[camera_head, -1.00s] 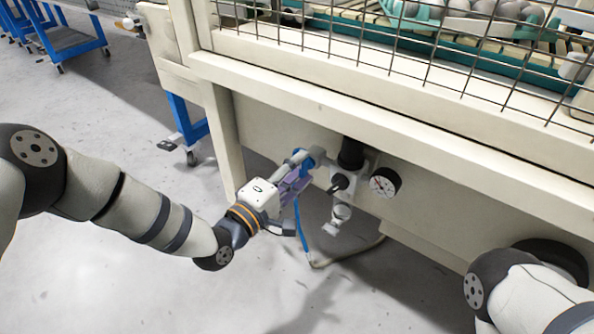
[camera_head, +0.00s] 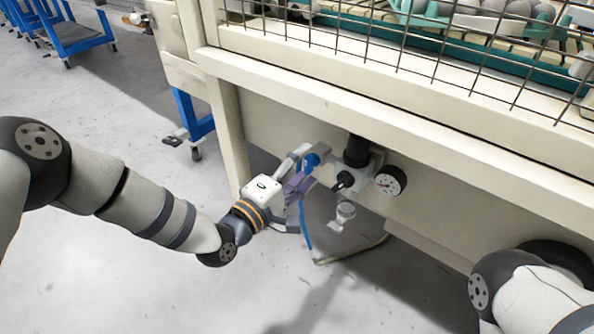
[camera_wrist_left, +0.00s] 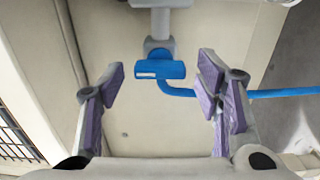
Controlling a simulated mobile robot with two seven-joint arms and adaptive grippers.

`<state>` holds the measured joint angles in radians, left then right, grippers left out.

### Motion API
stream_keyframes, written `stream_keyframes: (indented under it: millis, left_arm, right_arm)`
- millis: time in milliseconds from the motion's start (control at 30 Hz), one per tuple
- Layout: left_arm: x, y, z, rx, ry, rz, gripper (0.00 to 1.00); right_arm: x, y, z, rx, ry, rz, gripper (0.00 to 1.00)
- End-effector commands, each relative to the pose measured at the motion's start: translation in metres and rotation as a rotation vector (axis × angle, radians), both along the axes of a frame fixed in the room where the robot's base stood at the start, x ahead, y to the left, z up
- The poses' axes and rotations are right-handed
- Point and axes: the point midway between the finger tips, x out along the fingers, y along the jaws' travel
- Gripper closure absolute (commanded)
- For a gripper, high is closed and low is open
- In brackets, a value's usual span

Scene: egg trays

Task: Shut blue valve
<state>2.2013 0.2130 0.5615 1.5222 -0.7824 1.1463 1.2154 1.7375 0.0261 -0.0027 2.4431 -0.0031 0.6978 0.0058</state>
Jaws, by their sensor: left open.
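The blue valve (camera_head: 313,161) sits at the left end of the air unit under the machine's beam. In the left wrist view its blue handle (camera_wrist_left: 160,69) lies crosswise ahead, between and just beyond the open finger pads. My left gripper (camera_head: 299,172) is open at the valve, with its purple pads (camera_wrist_left: 165,88) on either side and apart from the handle. A blue hose (camera_head: 305,228) hangs from the valve. My right arm shows at the lower right, but its gripper is out of view.
A round gauge (camera_head: 390,181), a black knob (camera_head: 345,179) and a clear bowl (camera_head: 345,212) are right of the valve. A machine leg (camera_head: 229,140) stands to the left. The wire mesh is above. The floor in front is clear.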

Motion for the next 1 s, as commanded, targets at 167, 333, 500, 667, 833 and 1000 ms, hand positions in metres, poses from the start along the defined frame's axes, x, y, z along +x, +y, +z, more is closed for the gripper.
stream_keyframes:
  millis: [167, 333, 500, 667, 833, 1000]
  left_arm:
    - [-0.029, 0.023, -0.001, 0.0, 0.006, 0.002, 0.42]
    - [-0.067, 0.049, -0.001, -0.001, 0.006, 0.002, 0.42]
    - [-0.09, 0.066, 0.0, 0.0, 0.003, 0.001, 0.42]
    - [-0.096, 0.069, 0.0, 0.0, 0.001, -0.001, 0.42]
    - [-0.096, 0.069, 0.0, 0.0, 0.001, -0.001, 0.42]
    - [-0.096, 0.069, 0.0, 0.0, 0.001, -0.001, 0.42]
  right_arm:
    - [0.0, 0.0, 0.0, 0.0, 0.0, 0.0, 0.6]
    - [0.0, 0.0, 0.0, 0.0, 0.0, 0.0, 0.6]
    - [0.0, 0.0, 0.0, 0.0, 0.0, 0.0, 0.6]
    - [0.0, 0.0, 0.0, 0.0, 0.0, 0.0, 0.6]
    - [0.0, 0.0, 0.0, 0.0, 0.0, 0.0, 0.6]
    - [0.0, 0.0, 0.0, 0.0, -0.001, 0.0, 0.6]
